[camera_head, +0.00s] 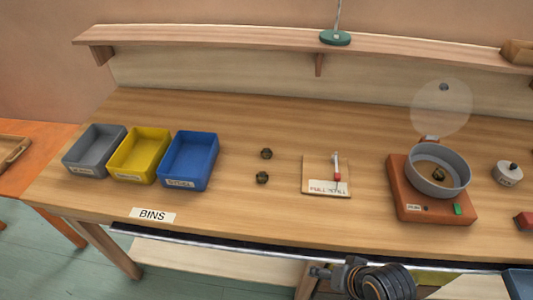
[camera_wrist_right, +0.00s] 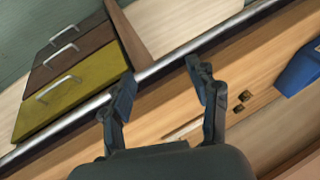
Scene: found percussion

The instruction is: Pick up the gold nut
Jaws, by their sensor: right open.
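Two small dark brass-coloured nuts lie apart on the wooden table in the head view, the far nut (camera_head: 266,153) and the near nut (camera_head: 262,177), to the right of the blue bin. Another small dark brassy piece (camera_head: 438,175) sits in the grey pan of the orange scale. At this size I cannot tell which is gold. In the right wrist view the two nuts (camera_wrist_right: 244,96) lie beyond the right finger. My right gripper (camera_wrist_right: 162,82) is open and empty near the table's front edge, apart from the nuts. My left gripper is not in view.
Grey (camera_head: 95,150), yellow (camera_head: 140,155) and blue (camera_head: 189,161) bins stand at the left. A wooden board (camera_head: 312,175) with a small red-tipped device is right of the nuts. The orange scale (camera_head: 402,203) stands farther right. Table around the nuts is clear.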

